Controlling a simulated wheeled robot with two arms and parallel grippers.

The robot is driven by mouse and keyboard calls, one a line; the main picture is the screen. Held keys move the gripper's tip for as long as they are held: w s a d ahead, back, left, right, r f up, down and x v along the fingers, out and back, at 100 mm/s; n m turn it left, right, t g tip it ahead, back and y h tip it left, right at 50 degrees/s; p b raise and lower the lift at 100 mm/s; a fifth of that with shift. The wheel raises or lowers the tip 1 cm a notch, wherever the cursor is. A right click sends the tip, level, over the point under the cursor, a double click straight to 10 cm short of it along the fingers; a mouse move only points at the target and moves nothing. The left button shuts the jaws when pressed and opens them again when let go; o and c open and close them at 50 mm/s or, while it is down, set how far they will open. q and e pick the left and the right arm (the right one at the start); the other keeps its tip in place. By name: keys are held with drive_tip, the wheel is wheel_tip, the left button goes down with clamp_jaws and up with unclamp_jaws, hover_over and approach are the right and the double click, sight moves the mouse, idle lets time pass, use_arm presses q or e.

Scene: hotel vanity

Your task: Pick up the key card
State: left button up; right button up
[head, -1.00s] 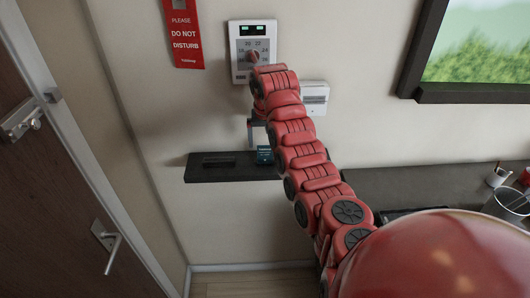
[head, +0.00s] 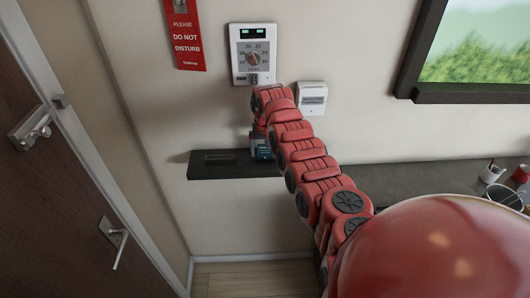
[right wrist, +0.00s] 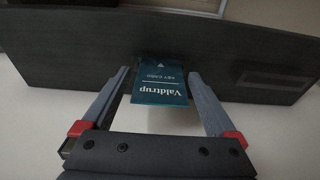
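The teal key card (right wrist: 160,82) lies at the edge of a dark wall shelf (head: 215,168), with part of it reaching past the edge. In the right wrist view it shows between the two fingers of my right gripper (right wrist: 160,85), with a gap on each side. The fingers are apart and the gripper is open. In the head view the key card (head: 264,153) and my right gripper (head: 258,143) are at the shelf's right part, partly hidden by my right arm. My left gripper is not in view.
A thermostat (head: 253,55) and a white card switch (head: 312,98) are on the wall above the shelf. A red door sign (head: 187,40) hangs to the left. A dark counter (head: 430,180) with cups is at right. The door (head: 50,190) is at left.

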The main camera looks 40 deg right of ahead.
drive_tip(key=c, duration=1.2)
drive_tip(key=shift+o, duration=0.2)
